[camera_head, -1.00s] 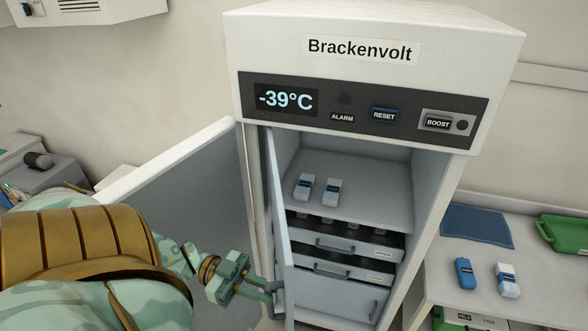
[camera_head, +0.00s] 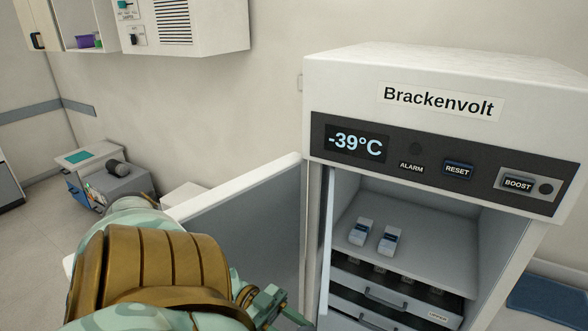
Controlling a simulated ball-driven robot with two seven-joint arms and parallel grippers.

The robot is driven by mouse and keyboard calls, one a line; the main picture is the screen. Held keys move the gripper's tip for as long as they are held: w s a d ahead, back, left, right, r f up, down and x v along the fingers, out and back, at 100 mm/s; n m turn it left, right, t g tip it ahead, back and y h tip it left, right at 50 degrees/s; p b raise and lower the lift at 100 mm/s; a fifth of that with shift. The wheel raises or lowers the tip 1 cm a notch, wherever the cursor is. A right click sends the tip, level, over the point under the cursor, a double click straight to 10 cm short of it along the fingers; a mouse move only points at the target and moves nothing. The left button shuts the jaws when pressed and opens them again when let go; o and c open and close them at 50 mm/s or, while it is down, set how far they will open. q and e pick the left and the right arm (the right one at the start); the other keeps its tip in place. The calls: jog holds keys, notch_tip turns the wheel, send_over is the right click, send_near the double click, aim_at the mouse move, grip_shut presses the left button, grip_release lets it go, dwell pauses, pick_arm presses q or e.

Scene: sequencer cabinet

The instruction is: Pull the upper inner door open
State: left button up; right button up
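The upper inner door (camera_head: 326,250) of the cabinet stands swung open at the left side of the opening. I see it nearly edge-on as a thin pale strip, and its lower part runs out of the picture. My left gripper (camera_head: 294,312) is at the bottom edge, just left of this door and in front of the open outer door. Its fingertips are partly cut off, so I cannot tell whether they are open or touch the door's handle, which is hidden. My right gripper is not in view.
The white outer door (camera_head: 250,225) stands wide open to the left. Inside the cabinet (camera_head: 345,95), two small white-and-blue boxes (camera_head: 375,237) sit on the upper shelf, above drawers (camera_head: 380,298). A blue mat (camera_head: 548,300) lies at the right. Grey equipment (camera_head: 105,180) stands far left.

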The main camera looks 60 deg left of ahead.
pick_arm(q)
jog(key=s+d+r+p, duration=0.6)
jog(key=s+d+r, duration=0.1)
jog(key=d+r, duration=0.5)
jog(key=shift+r, duration=0.5)
